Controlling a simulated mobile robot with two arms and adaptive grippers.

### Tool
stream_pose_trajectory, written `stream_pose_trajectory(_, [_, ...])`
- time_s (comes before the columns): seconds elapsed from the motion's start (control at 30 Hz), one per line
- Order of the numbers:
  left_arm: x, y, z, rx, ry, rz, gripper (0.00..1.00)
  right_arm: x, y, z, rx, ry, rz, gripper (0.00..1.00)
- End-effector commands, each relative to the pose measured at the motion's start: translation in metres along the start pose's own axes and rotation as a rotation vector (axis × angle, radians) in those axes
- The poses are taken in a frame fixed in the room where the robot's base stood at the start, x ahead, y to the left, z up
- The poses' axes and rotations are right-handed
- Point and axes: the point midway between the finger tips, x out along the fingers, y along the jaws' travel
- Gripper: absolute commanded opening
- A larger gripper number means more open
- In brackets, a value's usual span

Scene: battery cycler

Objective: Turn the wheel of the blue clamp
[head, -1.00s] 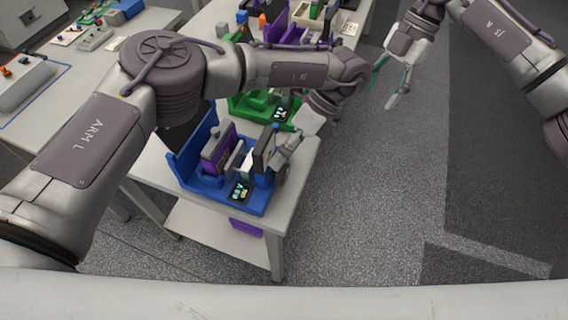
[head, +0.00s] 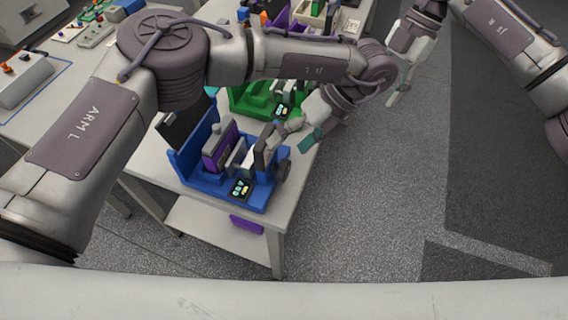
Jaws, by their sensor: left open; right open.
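The blue clamp (head: 207,184) sits on the near end of the white table, with a purple block (head: 217,152) and a small dark display (head: 241,188) on it. Its dark wheel (head: 283,172) is on the right side, at the table's edge. My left gripper (head: 293,138) is open, just behind and above the wheel, with one teal-padded finger to the right of the clamp's dark end plate. I cannot tell whether it touches the clamp. My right gripper (head: 398,82) is open and empty over the floor at the upper right.
A green clamp (head: 250,98) stands behind the blue one, partly hidden by my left arm. More devices stand farther back on the white table (head: 150,160). A purple item (head: 246,224) lies on the lower shelf. The floor to the right (head: 370,200) is clear.

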Motion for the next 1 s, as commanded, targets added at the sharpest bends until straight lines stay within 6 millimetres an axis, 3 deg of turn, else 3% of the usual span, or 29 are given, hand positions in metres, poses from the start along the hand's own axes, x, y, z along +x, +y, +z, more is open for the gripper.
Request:
stream_pose_trajectory(0.27, [-0.005, -0.014, -0.023, 0.776, -0.234, 0.061, 0.82, 0.000, 0.000, 0.000, 0.000, 0.000, 0.000, 0.54])
stream_pose_trajectory(0.6, [-0.010, -0.029, -0.056, 1.654, -0.451, 0.315, 0.82, 0.000, 0.000, 0.000, 0.000, 0.000, 0.000, 0.54])
stream_pose_trajectory(0.8, [-0.012, -0.033, -0.067, 1.931, -0.501, 0.441, 0.82, 0.000, 0.000, 0.000, 0.000, 0.000, 0.000, 0.54])
stream_pose_trajectory(1.0, [-0.005, -0.036, -0.064, 2.003, -0.509, 0.477, 0.82, 0.000, 0.000, 0.000, 0.000, 0.000, 0.000, 0.54])
